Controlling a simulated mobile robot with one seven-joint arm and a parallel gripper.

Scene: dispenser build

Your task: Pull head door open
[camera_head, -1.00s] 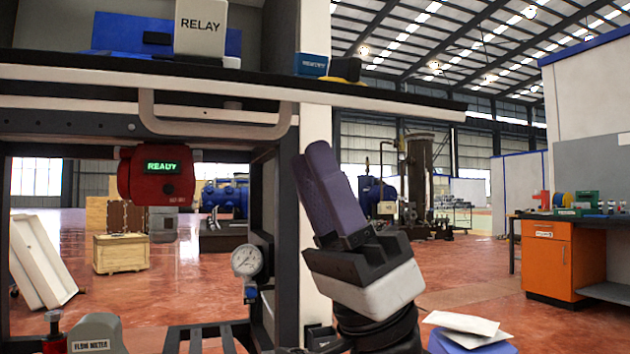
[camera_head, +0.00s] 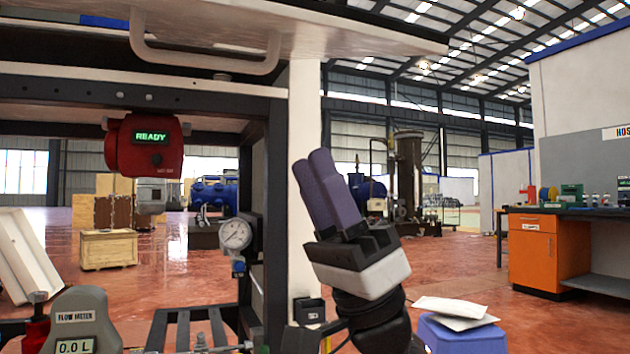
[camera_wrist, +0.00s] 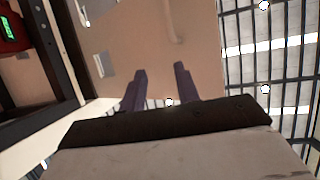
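The likely head door is the pale panel (camera_head: 350,28) at the top of the dispenser, reaching out over the frame. Its grey bar handle (camera_head: 205,64) hangs at the left in the head view. The panel's tan face (camera_wrist: 130,40) fills the upper middle of the wrist view, with a bar-like handle (camera_wrist: 176,30) on it. My gripper (camera_head: 312,160) points up, right of the white post and below the panel. In the wrist view its purple fingers (camera_wrist: 160,70) stand apart with nothing between them. It is clear of the handle.
A white post (camera_head: 304,150) stands left of my gripper. A red READY unit (camera_head: 146,146), a pressure gauge (camera_head: 236,234) and a flow meter (camera_head: 85,318) are on the frame. A blue stool-like box (camera_head: 460,335) stands low right. Open floor extends toward the orange cabinet (camera_head: 537,252).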

